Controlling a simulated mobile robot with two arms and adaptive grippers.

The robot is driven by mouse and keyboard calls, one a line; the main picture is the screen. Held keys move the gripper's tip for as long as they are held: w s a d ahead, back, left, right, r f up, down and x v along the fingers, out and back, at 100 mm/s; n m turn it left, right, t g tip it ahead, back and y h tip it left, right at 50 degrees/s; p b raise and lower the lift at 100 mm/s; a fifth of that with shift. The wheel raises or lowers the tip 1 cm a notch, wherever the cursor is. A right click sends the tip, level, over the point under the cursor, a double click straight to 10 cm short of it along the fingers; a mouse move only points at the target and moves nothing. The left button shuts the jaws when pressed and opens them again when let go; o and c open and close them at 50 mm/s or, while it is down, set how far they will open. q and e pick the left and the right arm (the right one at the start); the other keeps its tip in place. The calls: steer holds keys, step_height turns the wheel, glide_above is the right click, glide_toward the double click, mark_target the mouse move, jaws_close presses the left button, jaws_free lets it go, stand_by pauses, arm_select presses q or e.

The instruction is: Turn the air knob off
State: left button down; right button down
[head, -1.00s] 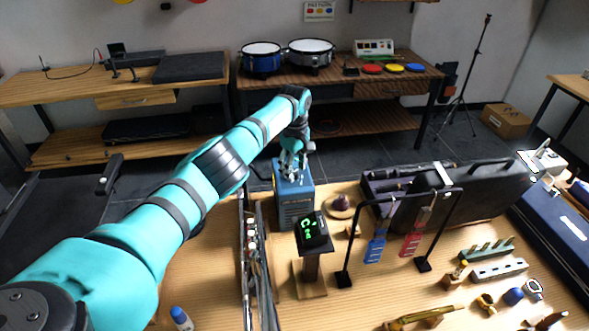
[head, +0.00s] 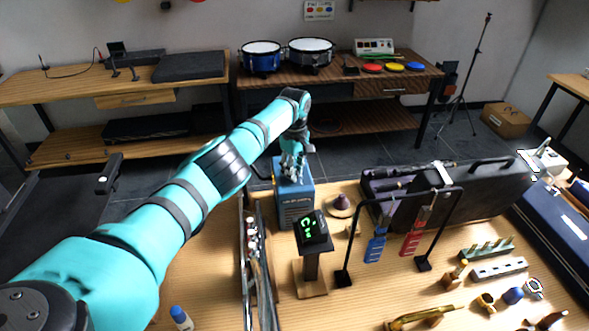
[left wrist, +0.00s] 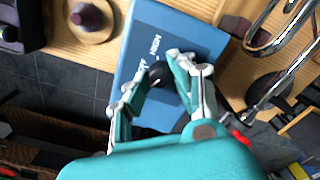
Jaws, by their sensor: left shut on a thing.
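The air knob (left wrist: 160,72) is a dark round knob on the top face of a blue box (head: 296,207), which stands at the back edge of the wooden table. White lettering shows on the box's top beside the knob in the left wrist view (left wrist: 147,25); one word looks like "HIGH". My left gripper (head: 293,175) reaches down onto the box top from above. In the left wrist view its fingers (left wrist: 157,80) are closed around the knob, one on each side. The fingers partly cover the knob, so its pointer cannot be read. My right gripper is not in view.
A small green-lit display on a wooden stand (head: 311,272) is in front of the box. A purple-topped round piece (head: 341,202) sits to its right. A black frame holds blue (head: 375,249) and red tags. A long dark case (head: 470,195) lies at right.

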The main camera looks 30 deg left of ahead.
arm_select(q)
steer(key=m, duration=0.5)
steer(key=shift+m, duration=0.3)
steer(key=m, duration=0.5)
steer(key=shift+m, duration=0.7)
steer(key=c, duration=1.1)
jaws_free()
steer(key=shift+r, duration=0.1)
